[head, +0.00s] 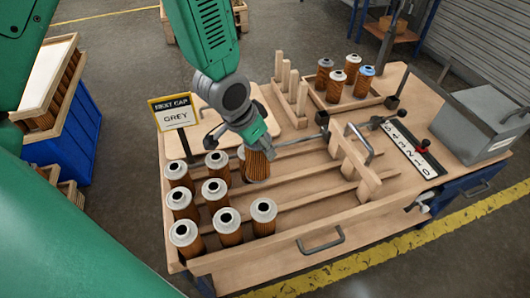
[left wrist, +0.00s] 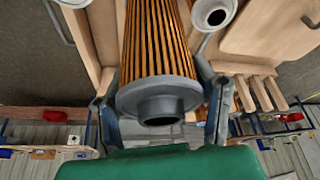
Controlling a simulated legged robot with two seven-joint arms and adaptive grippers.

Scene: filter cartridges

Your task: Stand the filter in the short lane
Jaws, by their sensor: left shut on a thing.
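My left gripper (head: 255,141) is shut on a pleated orange-brown filter (head: 258,167) and holds it upright at the lanes. In the left wrist view the held filter (left wrist: 158,45) has a grey cap and spout between the two fingers. Whether its base touches the lane floor cannot be told. The lane rack (head: 312,186) holds rows of light-capped filters: three in the front lane (head: 263,211), two in the middle lane (head: 214,189), and at least two in the back lane (head: 215,162). My right gripper is out of view.
A sign (head: 174,115) reads "NEXT CAP GREY". A wooden gate (head: 354,165) crosses the lanes. Several filters stand in a tray (head: 365,103) at the back. A grey metal box (head: 480,125) is on the right. The lanes are free between the filters and the gate.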

